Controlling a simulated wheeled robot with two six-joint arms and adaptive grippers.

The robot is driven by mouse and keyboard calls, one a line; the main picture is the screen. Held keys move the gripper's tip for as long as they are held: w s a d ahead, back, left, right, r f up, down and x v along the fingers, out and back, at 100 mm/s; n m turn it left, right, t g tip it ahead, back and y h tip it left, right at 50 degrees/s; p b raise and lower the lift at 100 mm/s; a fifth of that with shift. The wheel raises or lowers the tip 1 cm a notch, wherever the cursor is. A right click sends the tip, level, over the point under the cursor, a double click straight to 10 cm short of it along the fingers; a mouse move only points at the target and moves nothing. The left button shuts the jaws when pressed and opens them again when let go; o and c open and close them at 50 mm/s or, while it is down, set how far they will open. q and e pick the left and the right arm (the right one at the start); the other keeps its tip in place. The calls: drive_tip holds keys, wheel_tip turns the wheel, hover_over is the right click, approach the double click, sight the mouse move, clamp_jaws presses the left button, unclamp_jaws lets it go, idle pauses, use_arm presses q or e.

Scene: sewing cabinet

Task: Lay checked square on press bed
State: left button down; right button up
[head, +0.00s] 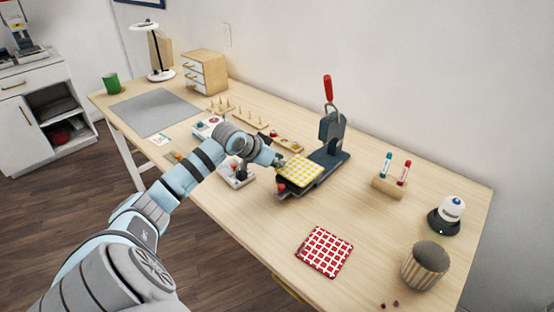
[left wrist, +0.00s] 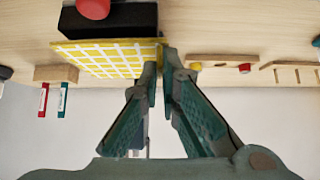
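A yellow-and-white checked square (head: 300,171) is at the front part of the dark press (head: 330,150), over its bed; I cannot tell whether it touches the bed. My left gripper (head: 280,160) is at the square's left edge. In the left wrist view the fingertips (left wrist: 163,62) are closed together on the edge of the yellow square (left wrist: 105,57), which extends to the left from them. A red-and-white checked square (head: 324,251) lies flat on the table in front of the press. My right gripper is not in view.
The press has a red-topped lever (head: 328,90). A wooden vial stand (head: 389,187), a white-topped device (head: 450,212) and a striped pot (head: 425,265) stand to the right. A peg rack (head: 250,118) and small trays lie left of the press. The table between press and red square is clear.

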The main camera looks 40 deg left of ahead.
use_arm(q)
drive_tip(key=shift+f+p, duration=0.35)
drive_tip(key=shift+p, duration=0.4)
idle(0.8)
drive_tip(key=c, duration=1.7)
unclamp_jaws()
drive_tip(key=v, duration=0.7)
drive_tip(key=shift+s+r, duration=0.15)
drive_tip(key=shift+s, duration=0.1)
